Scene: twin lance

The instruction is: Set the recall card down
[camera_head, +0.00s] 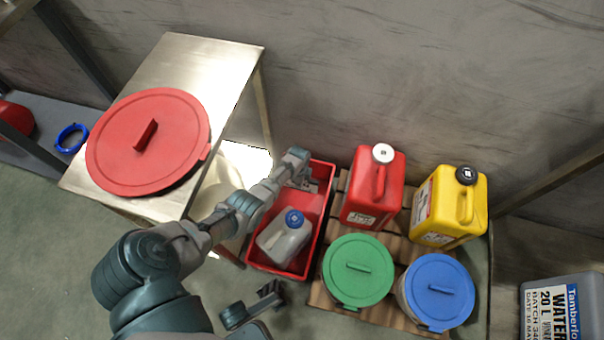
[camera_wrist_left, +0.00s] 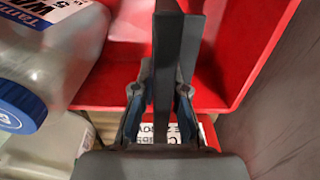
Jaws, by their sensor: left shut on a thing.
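My left gripper (camera_head: 308,184) reaches down into the far end of the red crate (camera_head: 257,267). In the left wrist view my left gripper (camera_wrist_left: 172,40) is closed, with a thin dark upright piece between its fingers. The recall card cannot be made out for certain; that dark piece may be it seen edge-on. My right gripper (camera_head: 254,303) is low in the head view, in front of the crate, its fingers apart and empty.
A clear jug with a blue cap (camera_head: 285,238) stands in the crate beside my left gripper. To the right are a red can (camera_head: 368,200), a yellow can (camera_head: 448,215), a green-lidded bucket (camera_head: 358,285) and a blue-lidded bucket (camera_head: 438,303). A red lid (camera_head: 110,155) lies on the metal table (camera_head: 215,60).

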